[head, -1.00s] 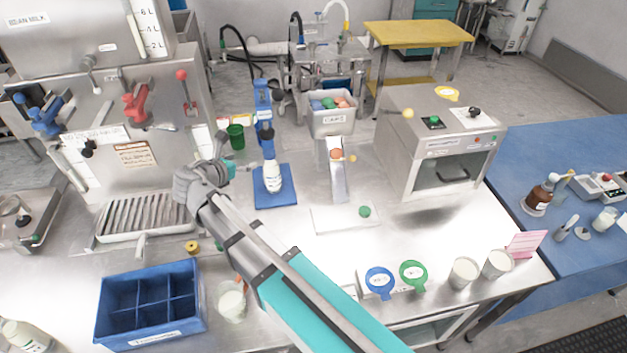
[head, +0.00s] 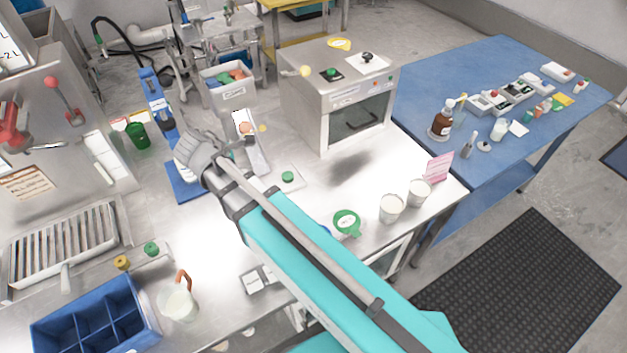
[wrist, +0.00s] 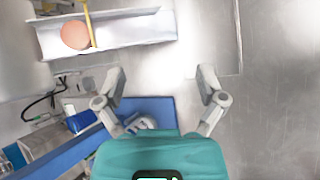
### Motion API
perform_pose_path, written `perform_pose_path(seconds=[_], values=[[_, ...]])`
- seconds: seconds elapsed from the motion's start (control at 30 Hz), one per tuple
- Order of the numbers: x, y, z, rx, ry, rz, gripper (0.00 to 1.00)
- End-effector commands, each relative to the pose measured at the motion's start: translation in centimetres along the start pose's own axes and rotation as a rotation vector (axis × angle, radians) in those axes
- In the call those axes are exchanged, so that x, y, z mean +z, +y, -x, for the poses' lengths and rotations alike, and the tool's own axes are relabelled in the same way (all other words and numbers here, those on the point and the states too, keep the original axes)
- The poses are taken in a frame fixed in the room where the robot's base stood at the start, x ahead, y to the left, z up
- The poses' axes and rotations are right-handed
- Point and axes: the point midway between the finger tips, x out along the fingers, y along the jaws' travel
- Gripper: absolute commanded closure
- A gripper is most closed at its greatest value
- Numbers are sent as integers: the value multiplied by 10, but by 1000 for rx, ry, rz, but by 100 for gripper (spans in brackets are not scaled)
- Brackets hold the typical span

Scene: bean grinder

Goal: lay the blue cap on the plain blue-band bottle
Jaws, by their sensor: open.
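My gripper (wrist: 160,78) is open, its two fingers spread wide with nothing between the tips. In the head view, my gripper (head: 198,152) is over the blue mat (head: 184,190) beside the blue upright stand (head: 152,100). A pale, bottle-like shape on the mat is mostly hidden there by my gripper. In the wrist view, a whitish object (wrist: 140,123) shows on the mat below the fingers, partly covered by my gripper body. I cannot make out a blue band. Blue caps (head: 215,84) appear among other colours in the grey bin (head: 234,96).
A slanted chute (head: 252,146) with an orange ball stands right of my gripper. A steel oven-like box (head: 312,100) is behind it. A blue divided crate (head: 150,318) and a handled jug (head: 178,302) are at the front left.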

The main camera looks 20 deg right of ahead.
Motion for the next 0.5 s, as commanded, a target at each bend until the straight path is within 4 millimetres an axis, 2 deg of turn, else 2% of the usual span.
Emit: perform_pose_path(seconds=[0.03, 0.1, 0.5], values=[[15, -8, -10, -41, 10, -81, 11], [30, -17, -20, -97, 24, -194, 11], [102, -74, -62, -419, 56, -840, 11]])
